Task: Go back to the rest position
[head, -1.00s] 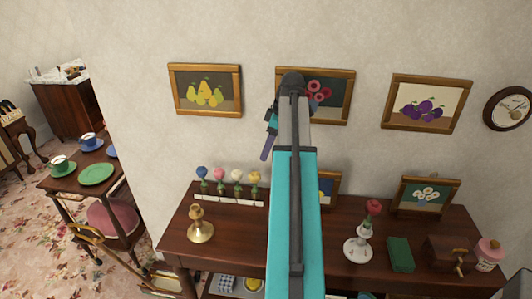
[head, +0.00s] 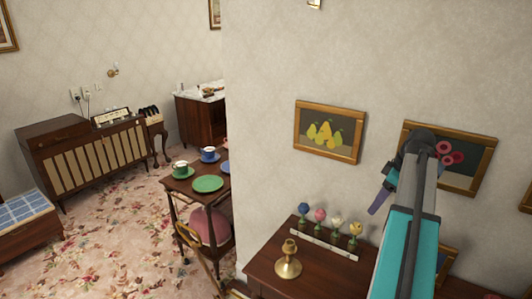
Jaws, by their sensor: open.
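My gripper (head: 378,201) shows at the end of my teal and grey arm, on the right of the head view. It is raised in front of the wall, above the wooden sideboard (head: 325,279). Its jaws are open and I see nothing held in them. My wrist covers part of a framed picture of pink flowers (head: 470,156). A framed pear picture (head: 342,116) hangs to the left of the gripper.
A brass candlestick (head: 288,263) and a white rack (head: 325,243) of several colored knobs stand on the sideboard. A small table (head: 178,186) with cups and a green plate (head: 208,183) stands left. Flowered carpet (head: 110,235) lies open beside a radio cabinet (head: 85,160).

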